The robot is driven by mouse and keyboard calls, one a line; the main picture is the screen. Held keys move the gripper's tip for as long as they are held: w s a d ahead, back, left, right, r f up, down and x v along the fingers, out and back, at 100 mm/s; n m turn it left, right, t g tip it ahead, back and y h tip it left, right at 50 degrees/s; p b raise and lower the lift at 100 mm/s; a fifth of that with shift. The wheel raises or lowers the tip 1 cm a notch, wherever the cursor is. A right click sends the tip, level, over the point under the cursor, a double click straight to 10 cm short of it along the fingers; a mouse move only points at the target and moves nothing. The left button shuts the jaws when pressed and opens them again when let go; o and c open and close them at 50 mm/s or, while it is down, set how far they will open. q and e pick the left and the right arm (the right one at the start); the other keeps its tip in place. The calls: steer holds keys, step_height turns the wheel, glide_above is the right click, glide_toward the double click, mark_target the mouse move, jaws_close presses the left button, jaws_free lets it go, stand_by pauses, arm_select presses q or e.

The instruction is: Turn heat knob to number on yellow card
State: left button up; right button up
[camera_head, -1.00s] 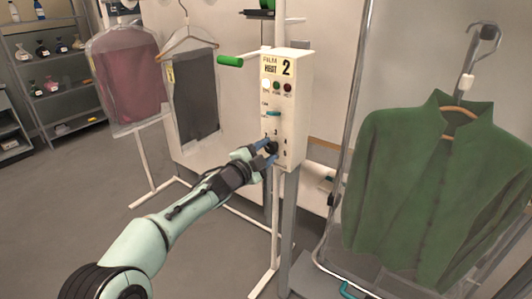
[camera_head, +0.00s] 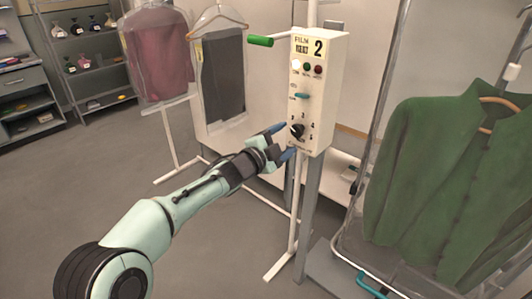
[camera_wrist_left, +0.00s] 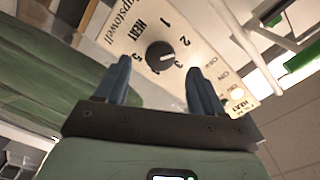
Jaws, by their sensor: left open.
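The cream control box (camera_head: 318,100) stands on a post. Its pale yellow card (camera_head: 311,47) reads FILM HEAT 2. The black heat knob (camera_head: 297,131) is low on the box face, inside a ring of numbers. In the left wrist view the knob (camera_wrist_left: 160,56) has a pale pointer mark that seems to lie towards 3, just past 2. My left gripper (camera_head: 285,142) is open in front of the knob, its blue fingers (camera_wrist_left: 158,80) on either side of the knob's line and apart from it. My right gripper is not in view.
A green-handled lever (camera_head: 261,41) sticks out left of the box. A green jacket (camera_head: 445,185) hangs at right by a metal rail. Bagged garments (camera_head: 160,55) hang at left, before shelves with bottles. The floor at left is open.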

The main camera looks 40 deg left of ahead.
arm_select(q)
steer(key=s, duration=0.9)
steer(key=shift+s+a, duration=0.25)
steer(key=shift+a, duration=0.1)
steer(key=shift+f, duration=0.1)
